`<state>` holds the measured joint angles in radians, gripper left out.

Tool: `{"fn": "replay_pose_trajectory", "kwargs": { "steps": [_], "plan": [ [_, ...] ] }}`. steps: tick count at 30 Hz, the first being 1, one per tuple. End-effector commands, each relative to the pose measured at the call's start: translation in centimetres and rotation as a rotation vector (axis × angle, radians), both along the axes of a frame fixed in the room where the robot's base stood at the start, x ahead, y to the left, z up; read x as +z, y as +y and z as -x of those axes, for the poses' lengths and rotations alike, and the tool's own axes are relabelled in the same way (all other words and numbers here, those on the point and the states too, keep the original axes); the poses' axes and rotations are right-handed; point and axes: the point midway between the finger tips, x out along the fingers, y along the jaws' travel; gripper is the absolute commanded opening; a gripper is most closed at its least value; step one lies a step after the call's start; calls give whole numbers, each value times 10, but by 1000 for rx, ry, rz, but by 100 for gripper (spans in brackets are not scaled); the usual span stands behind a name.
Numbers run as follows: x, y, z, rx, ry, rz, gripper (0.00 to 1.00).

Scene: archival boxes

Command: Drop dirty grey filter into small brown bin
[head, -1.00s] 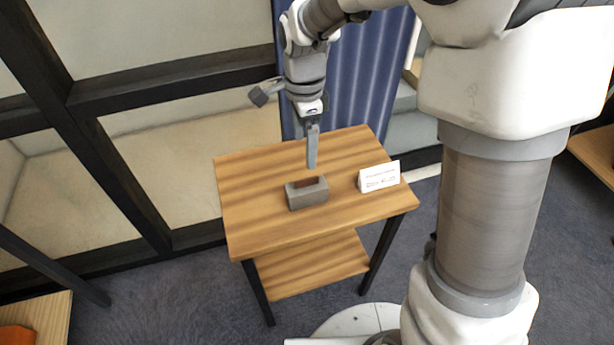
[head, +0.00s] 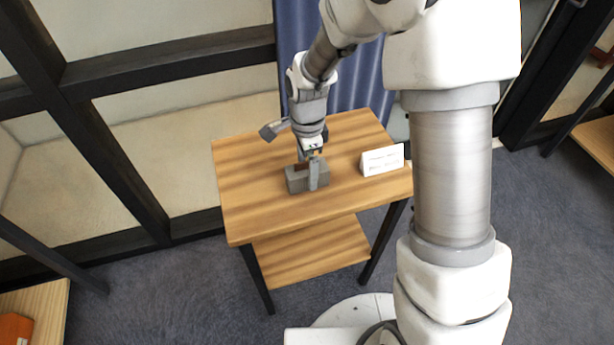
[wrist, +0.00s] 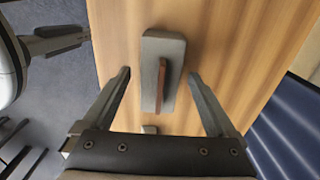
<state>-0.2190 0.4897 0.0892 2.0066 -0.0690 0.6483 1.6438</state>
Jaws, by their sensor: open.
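A grey block-shaped piece (head: 297,181) with a brown strip on its top lies on the wooden table; it looks like the dirty grey filter. The wrist view shows this grey piece (wrist: 151,50) between my spread fingers. My gripper (head: 313,172) is open and points down at it, with one finger in front of its near side. In the wrist view, my gripper (wrist: 160,77) has one finger on each side of the piece, with gaps showing. I see no clear small brown bin in these frames.
The wooden table (head: 250,215) has a lower shelf (head: 310,252). A white card (head: 382,160) stands at its right side. An orange object (head: 14,328) sits on another wooden surface at the bottom left. A blue curtain (head: 352,85) hangs behind the table.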

Motion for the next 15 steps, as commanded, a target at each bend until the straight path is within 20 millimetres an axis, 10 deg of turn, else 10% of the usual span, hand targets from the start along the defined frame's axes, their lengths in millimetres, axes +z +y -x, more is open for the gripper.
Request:
{"fn": "replay_pose_trajectory", "kwargs": {
  "steps": [7,15],
  "plan": [
    [-3,0,0,0,0,0,92],
    [-3,0,0,0,0,0,44]
  ]
}}
